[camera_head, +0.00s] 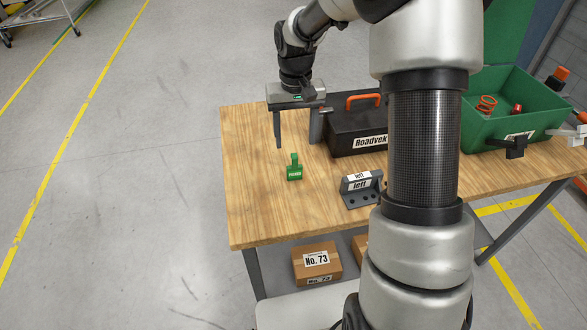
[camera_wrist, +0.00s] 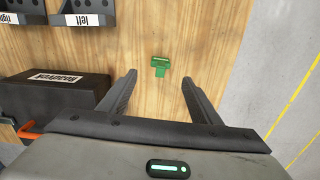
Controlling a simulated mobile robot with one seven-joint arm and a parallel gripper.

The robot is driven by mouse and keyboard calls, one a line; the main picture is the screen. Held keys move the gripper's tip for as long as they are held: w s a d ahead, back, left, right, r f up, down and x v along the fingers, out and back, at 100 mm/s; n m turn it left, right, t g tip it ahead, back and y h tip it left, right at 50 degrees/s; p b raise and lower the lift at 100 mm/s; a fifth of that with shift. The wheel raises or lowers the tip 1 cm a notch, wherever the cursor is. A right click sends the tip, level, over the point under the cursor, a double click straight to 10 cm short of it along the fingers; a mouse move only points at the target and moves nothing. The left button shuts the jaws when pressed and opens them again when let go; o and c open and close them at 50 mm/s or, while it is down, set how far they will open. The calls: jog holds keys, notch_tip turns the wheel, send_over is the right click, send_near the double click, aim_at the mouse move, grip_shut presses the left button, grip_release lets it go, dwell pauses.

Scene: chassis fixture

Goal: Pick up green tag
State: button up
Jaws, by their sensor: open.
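The green tag (camera_head: 294,170) stands on the wooden table near its left side, with a pale label on its front. In the wrist view the green tag (camera_wrist: 161,66) lies ahead of my fingertips, between their lines. My gripper (camera_head: 297,143) points down above the table, behind the tag in the head view. Its two fingers are spread apart with nothing between them; the wrist view also shows the open gripper (camera_wrist: 158,75). The tag and the fingers do not touch.
A black Roadvek box (camera_head: 345,135) with an orange handle stands right of my gripper. A grey bracket marked "left" (camera_head: 358,188) is right of the tag. A green bin (camera_head: 540,120) stands farther right. The wooden table (camera_head: 250,205) is clear around the tag.

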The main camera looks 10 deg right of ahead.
aim_at(294, 166)
jog(key=f, duration=1.1)
jog(key=shift+w+f, duration=0.2)
jog(key=shift+f, duration=0.1)
jog(key=c, duration=1.1)
